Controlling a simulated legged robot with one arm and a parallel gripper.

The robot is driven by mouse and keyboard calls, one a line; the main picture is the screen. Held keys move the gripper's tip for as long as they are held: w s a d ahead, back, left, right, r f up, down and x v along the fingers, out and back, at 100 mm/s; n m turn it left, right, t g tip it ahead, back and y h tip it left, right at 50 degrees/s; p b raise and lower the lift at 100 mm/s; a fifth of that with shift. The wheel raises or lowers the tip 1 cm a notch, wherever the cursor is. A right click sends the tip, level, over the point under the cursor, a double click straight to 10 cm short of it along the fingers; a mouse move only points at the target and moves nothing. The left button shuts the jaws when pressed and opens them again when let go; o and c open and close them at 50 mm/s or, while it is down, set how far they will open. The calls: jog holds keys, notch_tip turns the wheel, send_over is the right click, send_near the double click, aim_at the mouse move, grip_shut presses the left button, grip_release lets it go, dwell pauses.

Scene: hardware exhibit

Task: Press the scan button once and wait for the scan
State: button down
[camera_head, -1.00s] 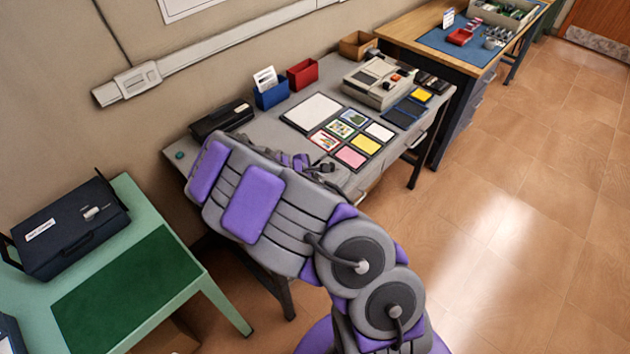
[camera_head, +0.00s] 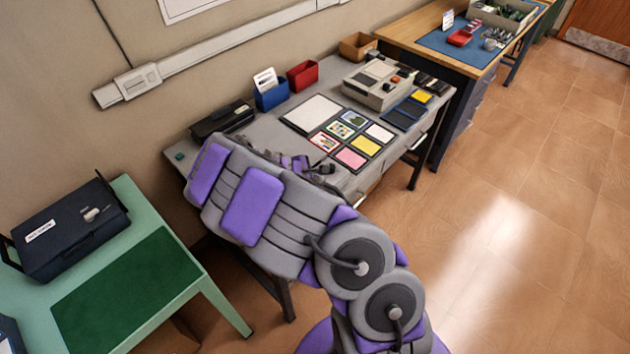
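A beige machine (camera_head: 377,88) with an orange-red button (camera_head: 395,80) stands on the right part of the grey desk (camera_head: 268,131). I cannot tell whether this is the scan button, as no label is readable. My arm reaches over the desk's front edge. My gripper (camera_head: 323,169) is small and dark, low over the desk near the front and to the left of the pink card (camera_head: 350,158). It is apart from the beige machine. Its fingers are partly hidden by my arm, so their opening is unclear.
Several picture and colour cards and a large pale panel (camera_head: 313,113) lie on the desk. Behind are a black device (camera_head: 222,118), a blue holder (camera_head: 271,95) and a red box (camera_head: 302,75). A green table (camera_head: 215,292) is left; a wooden bench (camera_head: 405,28) is right. Right floor is clear.

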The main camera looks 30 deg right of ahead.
jog(key=shift+f, duration=0.1)
dwell(0.7)
jog(key=shift+f, duration=0.25)
jog(key=shift+f+b, duration=0.5)
jog(key=shift+b, duration=0.1)
dwell(0.7)
dwell(0.3)
jog(key=shift+r+p, duration=0.75)
jog(key=shift+r, duration=0.25)
notch_tip(320, 180, up, 5)
jog(key=p, duration=0.4)
dwell(0.6)
